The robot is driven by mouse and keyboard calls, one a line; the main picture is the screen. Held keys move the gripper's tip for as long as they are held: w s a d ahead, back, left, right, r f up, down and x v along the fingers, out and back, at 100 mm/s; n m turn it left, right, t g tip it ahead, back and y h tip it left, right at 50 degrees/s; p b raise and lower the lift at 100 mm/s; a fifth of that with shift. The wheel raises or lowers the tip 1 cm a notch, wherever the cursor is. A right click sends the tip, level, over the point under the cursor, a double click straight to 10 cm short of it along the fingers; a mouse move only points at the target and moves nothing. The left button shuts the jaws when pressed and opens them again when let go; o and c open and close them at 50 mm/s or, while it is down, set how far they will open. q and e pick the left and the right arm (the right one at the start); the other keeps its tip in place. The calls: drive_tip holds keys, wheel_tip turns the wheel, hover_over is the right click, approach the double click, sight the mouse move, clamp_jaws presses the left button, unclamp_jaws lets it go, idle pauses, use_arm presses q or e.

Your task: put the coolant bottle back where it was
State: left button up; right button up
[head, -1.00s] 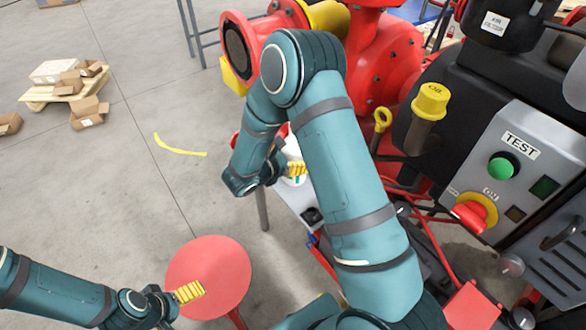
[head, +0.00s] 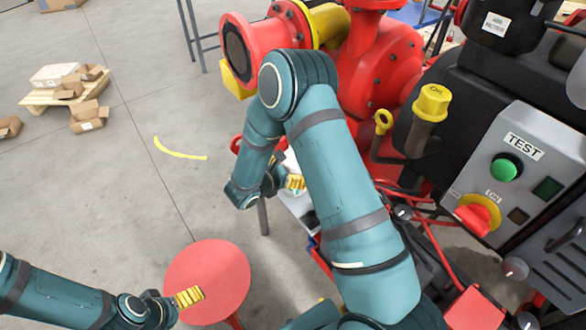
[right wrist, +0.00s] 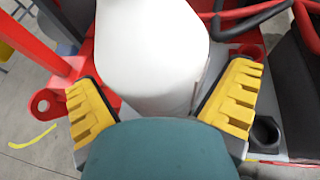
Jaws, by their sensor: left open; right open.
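The coolant bottle (right wrist: 152,45) is a large white body in the right wrist view, between the two yellow-padded fingers of my right gripper (right wrist: 165,105). The fingers are open, with a gap visible on at least the right side. In the head view only a small white part of the bottle (head: 292,160) shows beside my right gripper (head: 294,183); my right arm hides the rest. The bottle seems to stand on a grey plate, but its base is hidden. My left gripper (head: 190,297) is open and empty, over a red round stool (head: 215,268).
The grey plate (head: 290,205) has a dark round cup (right wrist: 266,132) at its right. The red pump (head: 385,65), red pipes and the control box (head: 520,150) crowd the right. Open floor lies left, with a yellow strip (head: 180,150) and a pallet of boxes (head: 65,90).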

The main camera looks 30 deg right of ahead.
drive_tip(key=shift+r, duration=0.1)
drive_tip(key=p+v, duration=0.2)
drive_tip(key=v, duration=1)
drive_tip(key=s+a+f+m+g+y, duration=0.35)
drive_tip(key=s+f+y, duration=0.2)
drive_tip(key=s, duration=0.25)
drive_tip(key=s+a+f+m+g+y, duration=0.2)
drive_tip(key=s+f+m+g+y, duration=0.3)
drive_tip(key=s, duration=0.4)
drive_tip(key=s+a+f+m+y, duration=0.2)
drive_tip(key=a+m+y, duration=0.2)
drive_tip(key=a, duration=0.2)
drive_tip(key=shift+w+d+f+m+t+y, duration=0.1)
drive_tip(key=shift+w+m+t+y, duration=0.3)
drive_tip(key=shift+w+m+t, duration=0.95)
drive_tip(key=shift+w+m+t+y, duration=0.35)
drive_tip(key=shift+m+t, duration=0.45)
drive_tip(key=shift+m, duration=1.3)
drive_tip(key=shift+w+d+f+m+t+y, duration=0.1)
drive_tip(key=shift+w+m+t+y, duration=0.3)
drive_tip(key=shift+w+m+t, duration=0.95)
drive_tip(key=shift+s+m+g, duration=0.25)
drive_tip(key=shift+s, duration=0.3)
